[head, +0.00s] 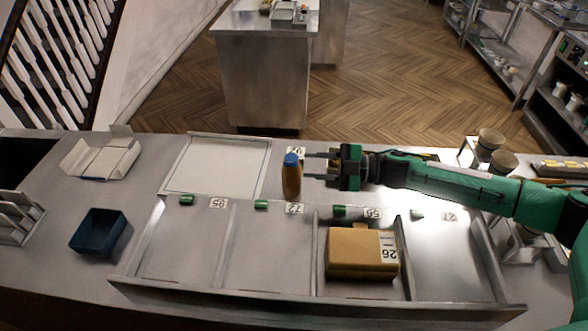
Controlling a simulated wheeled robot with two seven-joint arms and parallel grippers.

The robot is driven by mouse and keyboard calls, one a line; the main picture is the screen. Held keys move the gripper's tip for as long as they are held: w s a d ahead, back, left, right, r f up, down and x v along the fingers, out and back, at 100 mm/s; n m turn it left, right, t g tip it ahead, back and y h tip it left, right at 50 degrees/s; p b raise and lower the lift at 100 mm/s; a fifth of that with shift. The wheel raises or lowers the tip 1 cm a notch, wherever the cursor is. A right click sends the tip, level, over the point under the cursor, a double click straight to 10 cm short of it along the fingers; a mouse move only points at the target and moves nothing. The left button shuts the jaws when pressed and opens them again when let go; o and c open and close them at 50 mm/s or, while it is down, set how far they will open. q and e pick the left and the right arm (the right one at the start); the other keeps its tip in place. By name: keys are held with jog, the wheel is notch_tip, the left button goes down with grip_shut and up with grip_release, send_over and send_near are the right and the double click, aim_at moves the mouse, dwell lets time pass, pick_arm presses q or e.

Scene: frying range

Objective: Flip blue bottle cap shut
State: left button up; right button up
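An amber-brown bottle (291,182) stands upright on the counter, behind the divided metal tray. Its blue cap (291,160) sits on top; at this size I cannot tell whether the lid is open or shut. My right gripper (310,165) comes in from the right with its two fingers apart and pointing left at the bottle's upper part. The fingertips are just right of the bottle, and nothing shows between them. I cannot tell whether they touch it. My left gripper is not in view.
The divided metal tray (228,245) holds a brown box (362,252) and spans the counter's front. A white-topped flat panel (217,165) lies left of the bottle. A dark blue bin (101,232) and an open carton (102,158) stand further left. Cups on a stand (491,139) are at right.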

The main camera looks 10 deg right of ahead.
aim_at(294, 163)
jog(key=d, duration=0.2)
jog(key=s+d+b, duration=0.1)
jog(key=d, duration=0.2)
jog(key=shift+d+b, duration=0.3)
jog(key=shift+d, duration=0.05)
jog(key=w+a+p, duration=0.1)
jog(key=a+p, duration=0.6)
jog(key=w+a+p, duration=0.1)
jog(key=a+p, duration=0.2)
jog(key=a, duration=0.1)
jog(key=shift+w+f+p, duration=0.15)
jog(key=shift+w+p, duration=0.2)
jog(key=shift+w+a+f, duration=0.1)
jog(key=shift+a+f, duration=0.05)
jog(key=shift+a, duration=0.4)
grip_shut()
